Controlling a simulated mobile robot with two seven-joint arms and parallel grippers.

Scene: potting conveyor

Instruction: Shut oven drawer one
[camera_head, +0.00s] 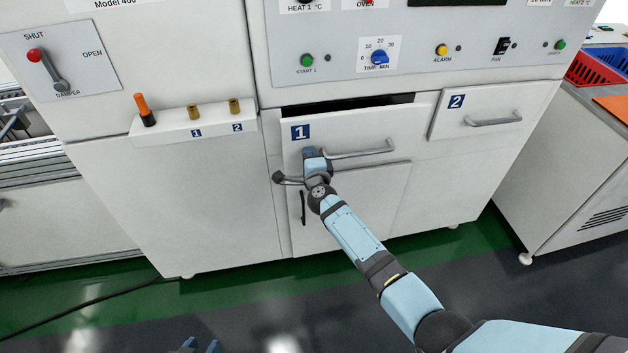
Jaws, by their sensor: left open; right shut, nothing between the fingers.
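Oven drawer one (400,127) is the white front with the blue "1" label (300,132) and a grey bar handle (360,149). It stands out from the oven, and a dark gap (345,104) shows above its front. My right gripper (315,157) is shut and empty at the drawer front, just below the label and by the handle's left end. I cannot tell whether it touches the front. My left gripper (200,346) is only partly in view at the bottom edge, open, far from the drawer.
Drawer two (490,108), with its own handle, is to the right. Above are control panels with knobs and buttons. A damper lever (55,72) and a small ledge with pegs (192,122) are at left. A cabinet with red and blue bins (598,68) stands at right. Open floor lies in front.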

